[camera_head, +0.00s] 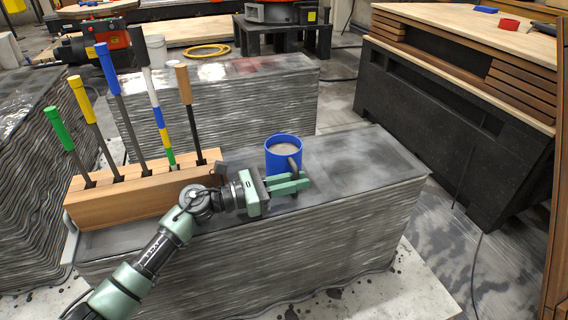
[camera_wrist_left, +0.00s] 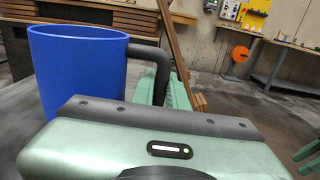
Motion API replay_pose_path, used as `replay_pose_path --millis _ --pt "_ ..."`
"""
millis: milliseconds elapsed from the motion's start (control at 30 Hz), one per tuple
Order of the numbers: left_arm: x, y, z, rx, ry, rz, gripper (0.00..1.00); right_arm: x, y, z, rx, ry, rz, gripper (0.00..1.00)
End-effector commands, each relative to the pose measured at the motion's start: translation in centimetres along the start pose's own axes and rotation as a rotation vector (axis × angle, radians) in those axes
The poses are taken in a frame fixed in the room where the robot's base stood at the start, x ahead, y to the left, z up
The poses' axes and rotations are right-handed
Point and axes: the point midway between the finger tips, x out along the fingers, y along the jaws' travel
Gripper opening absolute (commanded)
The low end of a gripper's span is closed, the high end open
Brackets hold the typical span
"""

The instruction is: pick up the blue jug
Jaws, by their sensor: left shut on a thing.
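The blue jug (camera_head: 283,158) stands upright on the grey layered concrete block (camera_head: 345,215), with something pale inside it. Its dark handle shows in front of it, towards my left gripper (camera_head: 300,184). The gripper comes in from the left, low on the jug's near side, and its green fingers are shut on the handle. In the left wrist view the jug (camera_wrist_left: 75,75) fills the upper left, and its dark handle (camera_wrist_left: 160,70) reaches right and down behind the gripper body. The fingertips are mostly hidden there.
A wooden tool block (camera_head: 145,195) with several coloured-handled tools stands left of the jug on the same block. Another layered block (camera_head: 215,105) lies behind. A black workbench (camera_head: 430,120) with a wooden top stands right. The block's right part is clear.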

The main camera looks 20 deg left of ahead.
Motion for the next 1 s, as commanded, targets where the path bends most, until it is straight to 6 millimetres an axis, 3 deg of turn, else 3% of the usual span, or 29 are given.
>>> replay_pose_path --millis 567,767,933,1000 --pt "0.0 0.0 1.3 0.005 -0.005 0.0 0.0 -0.3 0.0 -0.1 0.0 0.0 0.0 0.34" --pt "0.0 0.1 4.1 0.01 -0.008 0.0 0.0 -1.1 0.0 -0.4 0.0 0.0 0.0 0.34" --pt "0.0 0.1 7.8 0.014 -0.008 0.0 0.0 -2.0 0.1 -0.8 0.0 0.005 0.0 0.34" --pt "0.0 0.1 9.7 0.015 -0.009 0.001 0.0 -0.1 0.0 -0.8 0.001 -0.01 -0.002 0.34"
